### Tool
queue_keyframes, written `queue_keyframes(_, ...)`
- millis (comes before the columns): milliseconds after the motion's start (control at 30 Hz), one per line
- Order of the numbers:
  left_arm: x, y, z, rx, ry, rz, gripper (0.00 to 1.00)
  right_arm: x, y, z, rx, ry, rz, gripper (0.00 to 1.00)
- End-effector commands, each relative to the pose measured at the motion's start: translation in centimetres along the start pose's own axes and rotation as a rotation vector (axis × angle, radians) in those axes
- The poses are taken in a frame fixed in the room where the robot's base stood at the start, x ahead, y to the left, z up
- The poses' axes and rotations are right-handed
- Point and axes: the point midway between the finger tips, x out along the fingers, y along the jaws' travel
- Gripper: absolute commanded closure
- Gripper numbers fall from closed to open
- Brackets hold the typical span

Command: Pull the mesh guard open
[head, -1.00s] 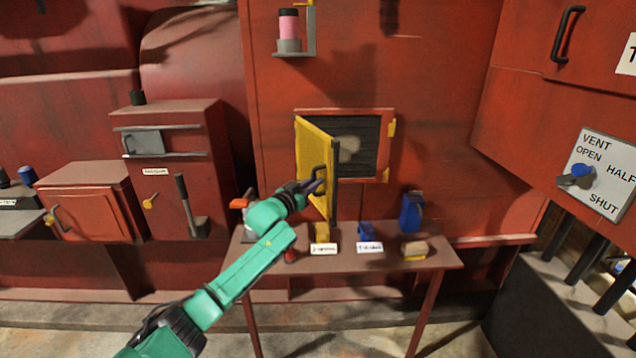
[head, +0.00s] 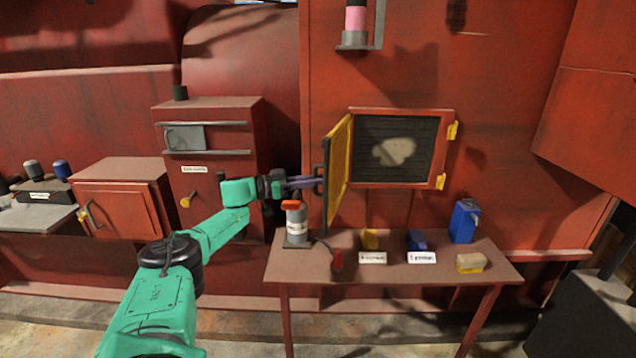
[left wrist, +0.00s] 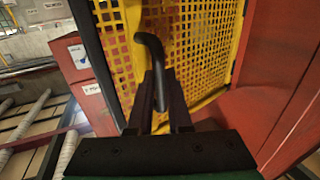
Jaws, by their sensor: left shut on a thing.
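The yellow mesh guard (head: 341,172) stands swung out on its hinge at the left of a framed opening (head: 398,148) in the red wall. The opening shows dark slats and a pale patch. In the left wrist view the guard (left wrist: 190,42) fills the upper middle, with its black bar handle (left wrist: 154,58) in front of the mesh. My left gripper (head: 316,182) is shut on the handle; its fingers (left wrist: 161,98) are around the bar in the left wrist view. My right gripper is not in view.
A red table (head: 300,265) stands below, holding a grey canister with an orange top (head: 297,222), a blue can (head: 464,221), a yellowish block (head: 471,263) and small labelled items. A red cabinet (head: 215,150) stands left of the guard.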

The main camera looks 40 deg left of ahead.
Motion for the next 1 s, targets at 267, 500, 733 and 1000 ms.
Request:
queue_keyframes(267,-0.28,-0.14,-0.52,-0.001,0.012,0.006,1.0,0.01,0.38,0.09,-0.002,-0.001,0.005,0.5)
queue_keyframes(500,-0.26,-0.16,-0.62,0.0,0.014,0.005,0.75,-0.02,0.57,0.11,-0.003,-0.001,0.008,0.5)
queue_keyframes(733,-0.23,-0.07,-0.34,0.0,0.008,0.008,0.53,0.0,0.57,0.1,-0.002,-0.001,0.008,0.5)
queue_keyframes(1000,-1.13,-0.11,0.13,0.0,0.002,0.007,0.53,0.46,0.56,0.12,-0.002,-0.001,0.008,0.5)
